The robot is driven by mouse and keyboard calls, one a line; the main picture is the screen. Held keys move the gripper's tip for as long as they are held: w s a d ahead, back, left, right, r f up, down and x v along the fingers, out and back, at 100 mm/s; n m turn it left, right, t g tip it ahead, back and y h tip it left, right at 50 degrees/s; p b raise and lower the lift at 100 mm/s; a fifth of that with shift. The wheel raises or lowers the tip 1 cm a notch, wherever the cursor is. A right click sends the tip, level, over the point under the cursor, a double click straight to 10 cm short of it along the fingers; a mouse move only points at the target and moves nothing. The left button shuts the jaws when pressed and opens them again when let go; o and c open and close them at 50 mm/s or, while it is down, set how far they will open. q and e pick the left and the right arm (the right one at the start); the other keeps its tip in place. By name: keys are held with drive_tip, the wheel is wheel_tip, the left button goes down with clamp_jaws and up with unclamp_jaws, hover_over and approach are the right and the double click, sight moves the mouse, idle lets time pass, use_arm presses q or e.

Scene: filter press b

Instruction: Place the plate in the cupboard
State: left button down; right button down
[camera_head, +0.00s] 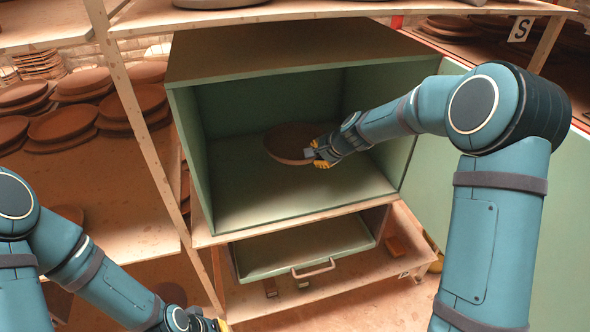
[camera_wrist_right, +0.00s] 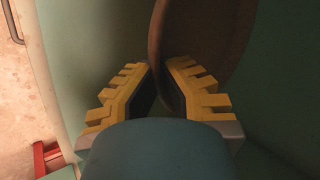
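The brown round plate (camera_head: 290,143) is inside the open green cupboard (camera_head: 300,196), towards the back of its floor. It lies nearly level; I cannot tell whether its underside touches the floor. My right gripper (camera_head: 320,158) reaches in from the right with its yellow fingers at the plate's right rim. In the right wrist view the two fingertips (camera_wrist_right: 160,68) close in on the edge of the plate (camera_wrist_right: 205,35), which passes between them. The right finger hides part of the plate. My left gripper (camera_head: 222,326) is at the bottom edge, mostly cut off, away from the cupboard.
A drawer (camera_head: 305,246) with a handle (camera_head: 314,269) stands pulled out below the cupboard. Stacks of brown plates (camera_head: 62,122) fill the wooden shelves at the left. The cupboard's open door (camera_head: 555,210) is at the right, behind my right arm. The cupboard floor is otherwise clear.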

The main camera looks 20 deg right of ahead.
wheel_tip(320, 180, down, 5)
drive_tip(key=shift+s+d+r+b, duration=0.1)
drive_tip(key=shift+d+b, duration=0.05)
drive_tip(key=shift+b, duration=0.6)
drive_tip(key=shift+f+b, duration=0.8)
drive_tip(key=shift+f, duration=1.55)
drive_tip(key=shift+r, duration=0.1)
drive_tip(key=shift+f+b, duration=0.5)
drive_tip(key=shift+f, duration=0.1)
drive_tip(key=c, duration=1.1)
unclamp_jaws()
drive_tip(key=shift+c, duration=0.2)
drive_tip(key=shift+f, duration=0.1)
